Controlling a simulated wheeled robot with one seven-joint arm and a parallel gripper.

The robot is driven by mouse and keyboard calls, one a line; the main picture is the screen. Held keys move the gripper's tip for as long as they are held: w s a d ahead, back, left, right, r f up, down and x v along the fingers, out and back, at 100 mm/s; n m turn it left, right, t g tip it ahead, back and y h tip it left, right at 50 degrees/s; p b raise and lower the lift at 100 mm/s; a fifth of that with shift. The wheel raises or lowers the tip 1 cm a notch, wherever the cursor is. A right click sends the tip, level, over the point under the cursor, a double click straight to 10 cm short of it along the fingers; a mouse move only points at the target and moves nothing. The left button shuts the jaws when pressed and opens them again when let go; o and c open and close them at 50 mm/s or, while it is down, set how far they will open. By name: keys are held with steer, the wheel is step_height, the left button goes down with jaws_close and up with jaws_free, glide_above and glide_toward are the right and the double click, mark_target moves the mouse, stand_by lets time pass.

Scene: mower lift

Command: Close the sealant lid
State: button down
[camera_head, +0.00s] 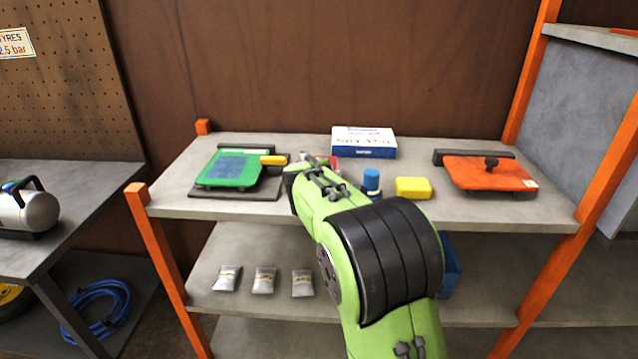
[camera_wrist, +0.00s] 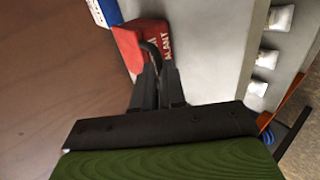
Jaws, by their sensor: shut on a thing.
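The red sealant box (camera_wrist: 173,42) is at the top of the wrist view, with white letters "ALANT" showing. A red flap (camera_wrist: 127,46), which looks like its lid, stands at an angle to the lettered part. A dark curved handle (camera_wrist: 152,47) is at the flap. My gripper (camera_wrist: 160,72) is shut on this handle, with its two dark fingers close together. In the head view only a bit of red (camera_head: 333,162) shows past my arm, and the fingertips are mostly hidden there. How far the lid is open is hard to tell.
On the shelf top are a green case (camera_head: 228,180), a blue bottle (camera_head: 371,181), a yellow box (camera_head: 413,187), a white-and-blue box (camera_head: 363,140) and an orange lid (camera_head: 485,175) with a black knob. Sachets (camera_head: 264,280) lie below. Orange posts (camera_head: 160,265) bound the shelf.

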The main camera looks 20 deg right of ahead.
steer(key=shift+s+a+f+g, duration=0.15)
steer(key=shift+s+f+g, duration=0.05)
steer(key=shift+f, duration=0.45)
steer(key=shift+s+a+f+g, duration=0.1)
steer(key=shift+s+f+g, duration=0.1)
steer(key=shift+f, duration=0.4)
steer(key=c, duration=1.3)
jaws_free()
steer(key=shift+o, duration=0.5)
steer(key=shift+w+f, duration=0.1)
steer(key=shift+w, duration=0.1)
steer(key=shift+s+a+r, duration=0.1)
steer(key=shift+s+r, duration=0.15)
steer(key=shift+r, duration=0.15)
steer(key=p+v, duration=0.3)
steer(key=v, duration=1.2)
steer(key=shift+r+p, duration=0.15)
steer(key=shift+p, duration=0.15)
steer(key=shift+s+d, duration=0.1)
steer(key=shift+d, duration=0.15)
